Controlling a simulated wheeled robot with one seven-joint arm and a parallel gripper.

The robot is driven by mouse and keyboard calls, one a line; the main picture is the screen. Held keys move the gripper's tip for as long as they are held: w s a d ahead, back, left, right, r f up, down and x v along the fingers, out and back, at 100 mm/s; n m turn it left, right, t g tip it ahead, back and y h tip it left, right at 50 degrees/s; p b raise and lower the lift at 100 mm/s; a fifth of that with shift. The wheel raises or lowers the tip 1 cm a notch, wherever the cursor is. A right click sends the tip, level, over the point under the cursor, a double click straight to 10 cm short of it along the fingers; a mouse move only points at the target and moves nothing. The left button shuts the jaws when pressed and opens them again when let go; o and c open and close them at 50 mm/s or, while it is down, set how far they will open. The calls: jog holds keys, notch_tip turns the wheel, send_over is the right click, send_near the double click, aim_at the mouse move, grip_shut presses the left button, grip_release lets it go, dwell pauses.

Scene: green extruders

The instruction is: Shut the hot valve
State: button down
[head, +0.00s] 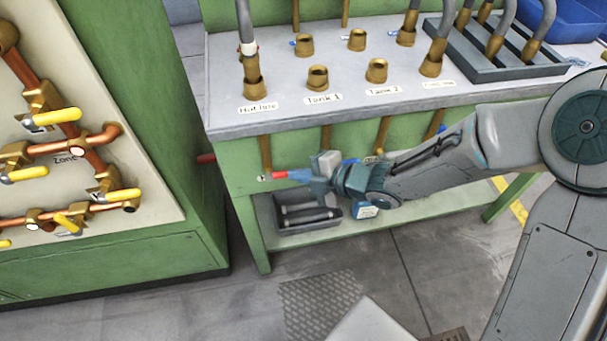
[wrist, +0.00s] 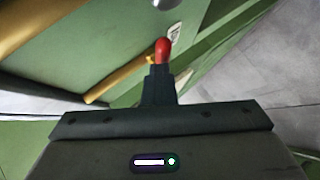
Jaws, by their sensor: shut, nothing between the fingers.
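The hot valve's red handle (head: 279,175) shows under the bench front, at the lower end of the brass pipe below the "Hot line" label (head: 257,107). It lies roughly level, crosswise to that pipe. My gripper (head: 300,174) is shut and comes in from the right, its tips at the handle's right end. In the wrist view the rounded red handle end (wrist: 163,46) shows just beyond the shut fingertips (wrist: 160,72). I cannot tell whether they touch. The valve body is mostly hidden.
The green bench (head: 235,152) carries brass sockets and hoses. A blue handle (head: 350,161) is just behind my gripper. A grey bin (head: 292,225) sits on the lower shelf. A green cabinet with yellow-handled valves (head: 122,195) stands left; the floor between is clear.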

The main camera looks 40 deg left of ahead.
jog(key=shift+w+d+f, duration=0.1)
jog(key=shift+d+f, duration=0.1)
jog(key=shift+f, duration=0.2)
jog(key=shift+d+r+p, duration=0.15)
jog(key=shift+r+p, duration=0.55)
jog(key=shift+r, duration=0.2)
jog(key=s+p+v, duration=0.2)
jog(key=v, duration=1)
jog(key=shift+d, duration=0.3)
jog(key=shift+s+r, duration=0.1)
jog(key=shift+s, duration=0.05)
